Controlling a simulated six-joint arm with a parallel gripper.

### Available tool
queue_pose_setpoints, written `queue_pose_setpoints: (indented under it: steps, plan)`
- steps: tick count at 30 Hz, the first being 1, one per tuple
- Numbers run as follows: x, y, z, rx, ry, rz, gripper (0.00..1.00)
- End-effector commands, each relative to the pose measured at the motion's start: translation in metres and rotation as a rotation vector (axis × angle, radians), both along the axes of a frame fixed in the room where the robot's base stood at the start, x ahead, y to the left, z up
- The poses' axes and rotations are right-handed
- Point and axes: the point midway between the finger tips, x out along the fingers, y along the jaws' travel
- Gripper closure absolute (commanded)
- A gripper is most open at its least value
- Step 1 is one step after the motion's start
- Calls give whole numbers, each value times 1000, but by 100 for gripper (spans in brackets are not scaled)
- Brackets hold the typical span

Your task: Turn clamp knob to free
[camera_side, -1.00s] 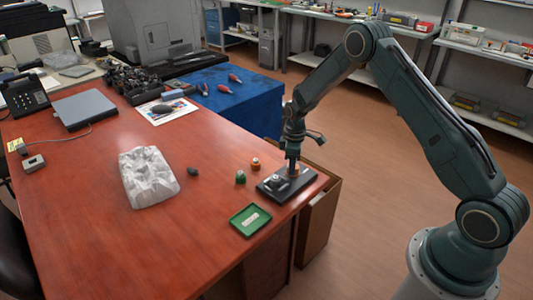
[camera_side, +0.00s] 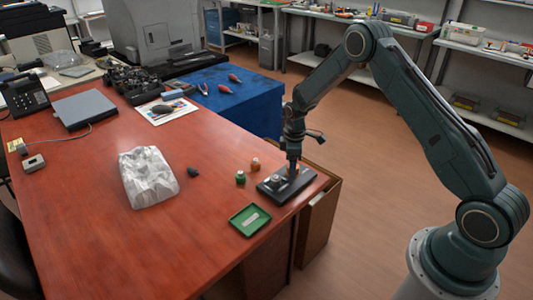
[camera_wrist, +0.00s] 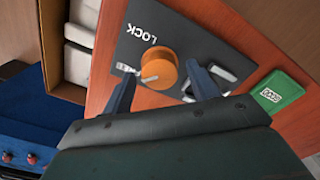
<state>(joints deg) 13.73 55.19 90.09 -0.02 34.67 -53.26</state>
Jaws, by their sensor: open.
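The clamp knob (camera_wrist: 158,69) is a round orange knob on a dark plate (camera_wrist: 140,35) with the white word LOCK printed above it. A lighter pointer or mark shows at the knob's lower left, near another small label that I cannot read. My gripper (camera_wrist: 161,75) is open, with one dark finger on each side of the knob; I cannot tell if they touch it. In the side view, my gripper (camera_side: 293,167) points down over the right part of the plate (camera_side: 271,190) and largely hides the knob.
A green tray (camera_side: 250,220) lies in front of the plate. A small green-topped item (camera_side: 240,177) and an orange-topped one (camera_side: 255,164) stand behind it. A clear crumpled bag (camera_side: 148,178) and a dark small piece (camera_side: 193,172) lie left. The table edge is close on the right.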

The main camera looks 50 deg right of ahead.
Motion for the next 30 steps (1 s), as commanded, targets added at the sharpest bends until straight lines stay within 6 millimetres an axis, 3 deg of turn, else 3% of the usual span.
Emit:
queue_pose_setpoints:
  steps: [11, 30]
  plan:
    - [0, 0, 13, 0, -1, -1, 41]
    - [0, 0, 112, -1, -3, 0, 41]
